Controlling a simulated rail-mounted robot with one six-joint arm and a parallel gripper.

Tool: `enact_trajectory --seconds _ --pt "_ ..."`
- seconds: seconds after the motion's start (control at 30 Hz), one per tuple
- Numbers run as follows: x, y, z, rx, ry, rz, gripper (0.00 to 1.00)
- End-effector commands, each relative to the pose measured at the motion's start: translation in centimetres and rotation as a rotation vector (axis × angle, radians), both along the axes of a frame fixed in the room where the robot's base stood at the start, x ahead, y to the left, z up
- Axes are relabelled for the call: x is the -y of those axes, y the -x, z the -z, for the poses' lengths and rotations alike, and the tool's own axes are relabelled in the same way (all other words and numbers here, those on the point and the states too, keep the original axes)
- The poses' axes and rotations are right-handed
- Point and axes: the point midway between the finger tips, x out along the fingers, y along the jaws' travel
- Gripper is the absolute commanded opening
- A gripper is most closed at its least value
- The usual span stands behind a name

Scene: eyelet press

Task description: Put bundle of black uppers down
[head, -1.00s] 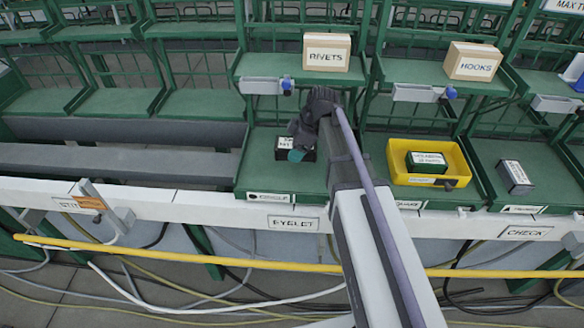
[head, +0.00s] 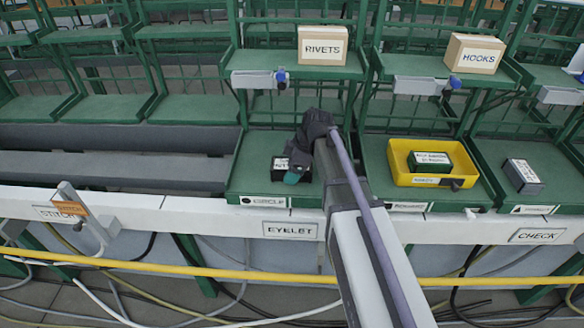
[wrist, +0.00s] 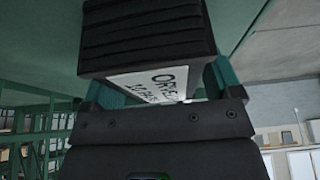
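The bundle of black uppers (head: 279,172) is a dark block with a white label, low over the green shelf bay whose front plate reads CIRCLE (head: 263,201). My gripper (head: 294,176) is at its right end, with a teal finger showing in front. In the wrist view the ribbed black bundle (wrist: 148,40) with its partly readable white label sits between the teal fingers of my gripper (wrist: 160,85), which look closed on its sides. The underside of the bundle is hidden, so I cannot tell whether it touches the shelf.
A yellow tray (head: 400,177) holding a green labelled block (head: 430,162) stands in the bay to the right. A dark grey block (head: 522,176) lies further right. RIVETS (head: 323,46) and HOOKS (head: 475,54) boxes stand on the upper shelf. The CIRCLE bay's left part is clear.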

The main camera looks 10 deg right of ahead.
Motion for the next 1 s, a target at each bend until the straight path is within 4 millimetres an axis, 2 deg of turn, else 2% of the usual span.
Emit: enact_trajectory --seconds 0.03,0.13,0.37,0.47,0.57,0.83,0.9,1.0 --pt "0.0 0.0 0.0 0.0 0.0 0.0 0.89" --pt "0.0 0.0 0.0 0.0 0.0 0.0 0.99" --pt "0.0 0.0 -0.1 0.0 0.0 0.0 0.99" --pt "0.1 0.0 -0.9 0.0 0.0 0.0 0.99" --pt "0.5 0.2 -2.6 0.0 0.0 0.001 0.99" --pt "3.1 0.9 -9.5 -0.001 0.0 0.002 0.99" --pt "3.7 1.1 -10.8 0.001 0.0 0.001 0.99" --pt "4.2 1.3 -11.7 0.0 0.0 0.001 0.99"
